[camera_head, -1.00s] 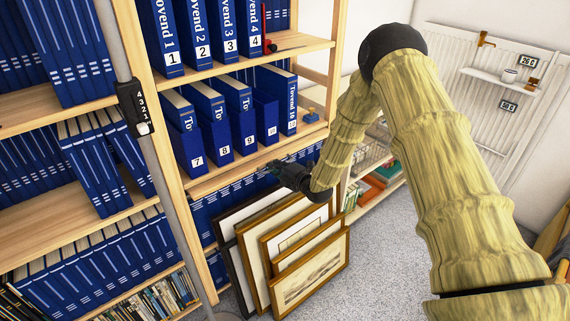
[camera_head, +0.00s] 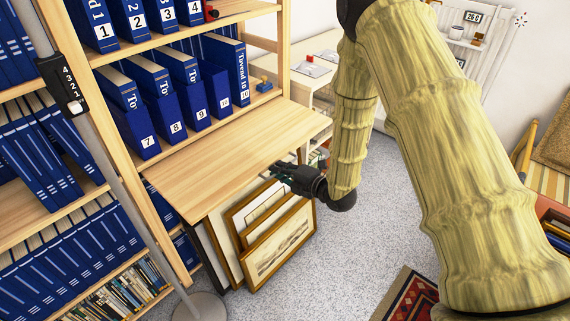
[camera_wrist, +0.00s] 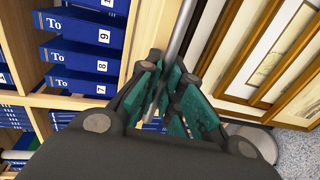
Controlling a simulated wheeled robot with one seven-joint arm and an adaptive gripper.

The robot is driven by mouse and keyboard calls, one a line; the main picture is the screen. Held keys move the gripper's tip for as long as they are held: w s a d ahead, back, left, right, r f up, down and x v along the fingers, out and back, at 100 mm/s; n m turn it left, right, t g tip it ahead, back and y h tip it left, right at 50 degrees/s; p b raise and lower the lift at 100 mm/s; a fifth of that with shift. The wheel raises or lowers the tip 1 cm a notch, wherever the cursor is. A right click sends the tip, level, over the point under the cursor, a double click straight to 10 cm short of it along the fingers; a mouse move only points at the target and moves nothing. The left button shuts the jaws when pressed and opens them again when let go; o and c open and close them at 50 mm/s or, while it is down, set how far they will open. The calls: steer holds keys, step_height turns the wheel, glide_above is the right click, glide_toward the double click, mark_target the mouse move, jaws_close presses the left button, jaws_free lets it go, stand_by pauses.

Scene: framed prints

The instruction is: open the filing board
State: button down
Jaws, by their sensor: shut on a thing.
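The filing board (camera_head: 225,150) is a flat light-wood panel. In the head view it stands well out from the shelf unit, below the binders numbered 7 to 10. My gripper (camera_head: 279,170) is at the board's front edge, toward its right end, and is shut on it. In the wrist view my gripper's green-padded fingers (camera_wrist: 166,88) are close together. The exact contact is hard to make out there, as the fingers cover it.
Framed prints (camera_head: 275,242) lean under and in front of the board. A grey pole (camera_head: 110,165) with a numbered black slider stands at left on a round base (camera_head: 200,306). Blue binders (camera_head: 170,100) fill the shelves. Grey carpet (camera_head: 350,240) is open at right.

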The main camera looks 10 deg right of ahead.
steer(key=shift+s+d, duration=0.3)
steer(key=shift+s, duration=0.1)
steer(key=c, duration=1.6)
jaws_free()
steer(key=shift+o, duration=0.2)
steer(key=v, duration=1.2)
